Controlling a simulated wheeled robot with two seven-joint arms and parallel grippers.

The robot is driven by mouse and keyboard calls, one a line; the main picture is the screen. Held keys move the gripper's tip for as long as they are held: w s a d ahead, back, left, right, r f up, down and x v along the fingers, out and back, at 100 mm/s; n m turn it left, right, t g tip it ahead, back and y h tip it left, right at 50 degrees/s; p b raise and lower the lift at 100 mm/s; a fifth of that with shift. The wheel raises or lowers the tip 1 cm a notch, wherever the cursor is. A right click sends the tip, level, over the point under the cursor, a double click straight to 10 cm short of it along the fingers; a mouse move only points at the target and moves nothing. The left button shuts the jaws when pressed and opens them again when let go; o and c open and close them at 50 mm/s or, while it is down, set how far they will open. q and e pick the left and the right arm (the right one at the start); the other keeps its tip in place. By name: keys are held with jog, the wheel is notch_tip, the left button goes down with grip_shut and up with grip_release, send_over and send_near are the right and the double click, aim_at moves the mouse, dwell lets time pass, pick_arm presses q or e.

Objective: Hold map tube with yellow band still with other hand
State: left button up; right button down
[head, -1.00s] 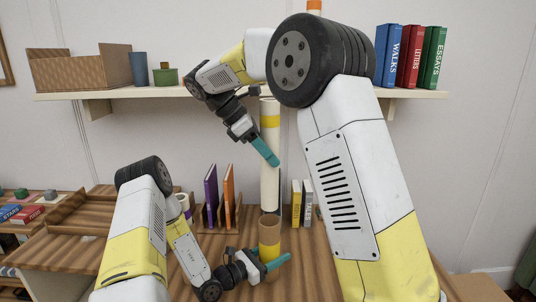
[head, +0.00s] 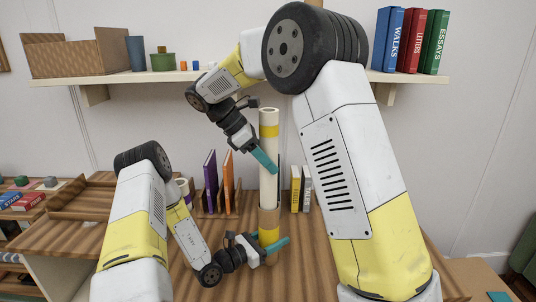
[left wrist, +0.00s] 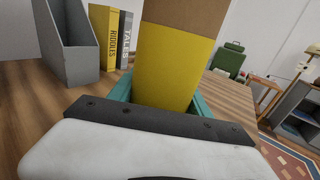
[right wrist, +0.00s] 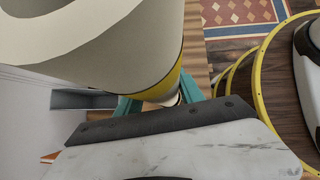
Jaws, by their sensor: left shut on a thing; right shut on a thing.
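The cardboard-brown map tube with a yellow band (head: 269,216) stands upright at the desk's middle. My left gripper (head: 272,246) is shut on it at the yellow band. In the left wrist view, the tube (left wrist: 175,70) sits between the teal fingers. A long white rolled map with a yellow band (head: 269,185) stands upright directly above the tube. My right gripper (head: 265,160) is shut on the roll, below its band. The right wrist view shows the roll's hollow upper end (right wrist: 150,45). Its lower end meets the tube's mouth and looks inside; how deep is hidden.
Yellow (head: 296,188) and grey (head: 307,188) books stand just right. A wall shelf (head: 240,82) with books and boxes spans behind my right arm. A grey file holder (left wrist: 68,40) shows in the left wrist view.

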aim_at(268, 191)
jog(key=shift+f, duration=5.1)
jog(key=c, duration=0.7)
grip_release()
jog(key=shift+o, duration=0.2)
jog(key=v, duration=1.2)
